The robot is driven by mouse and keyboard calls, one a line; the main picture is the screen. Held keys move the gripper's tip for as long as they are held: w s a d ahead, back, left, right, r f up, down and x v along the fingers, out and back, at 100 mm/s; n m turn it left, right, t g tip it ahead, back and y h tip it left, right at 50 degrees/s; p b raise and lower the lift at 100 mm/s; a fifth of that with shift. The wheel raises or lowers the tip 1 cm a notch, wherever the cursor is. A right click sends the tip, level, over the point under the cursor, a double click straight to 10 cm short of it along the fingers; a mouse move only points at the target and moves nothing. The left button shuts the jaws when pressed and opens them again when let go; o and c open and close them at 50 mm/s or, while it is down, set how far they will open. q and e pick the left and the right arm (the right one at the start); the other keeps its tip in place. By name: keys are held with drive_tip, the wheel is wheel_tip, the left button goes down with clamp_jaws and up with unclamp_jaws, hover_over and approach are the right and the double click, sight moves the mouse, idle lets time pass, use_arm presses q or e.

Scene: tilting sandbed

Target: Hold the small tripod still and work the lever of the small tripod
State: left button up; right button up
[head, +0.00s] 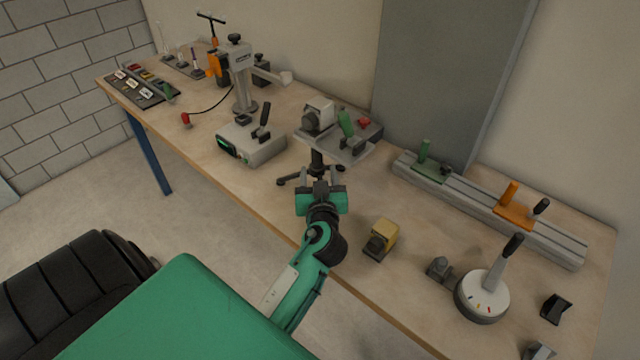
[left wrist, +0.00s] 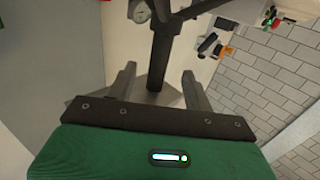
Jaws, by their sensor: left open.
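The small tripod stands on the bench, with a dark column (head: 316,158) and splayed dark feet. My left gripper (head: 319,180) is open, low in front of the column. In the left wrist view, the column (left wrist: 161,55) shows between the spread fingers of my left gripper (left wrist: 158,76), with gaps at both sides; I cannot tell how deep it sits. My right gripper is not in view.
A grey box with a black lever (head: 255,140) stands left of the tripod. A yellow block (head: 382,236) sits to its right, near the front edge. A rail (head: 470,200) and a round lever base (head: 482,298) are farther right. Bare bench lies between them.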

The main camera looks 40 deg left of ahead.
sight(317, 158)
use_arm(q)
drive_tip(key=p+x, duration=0.1)
drive_tip(key=x, duration=0.6)
drive_tip(key=shift+w+a+p, duration=0.25)
drive_tip(key=shift+a+p, duration=0.05)
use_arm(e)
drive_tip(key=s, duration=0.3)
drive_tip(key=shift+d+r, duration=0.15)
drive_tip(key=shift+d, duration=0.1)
use_arm(q)
clamp_jaws()
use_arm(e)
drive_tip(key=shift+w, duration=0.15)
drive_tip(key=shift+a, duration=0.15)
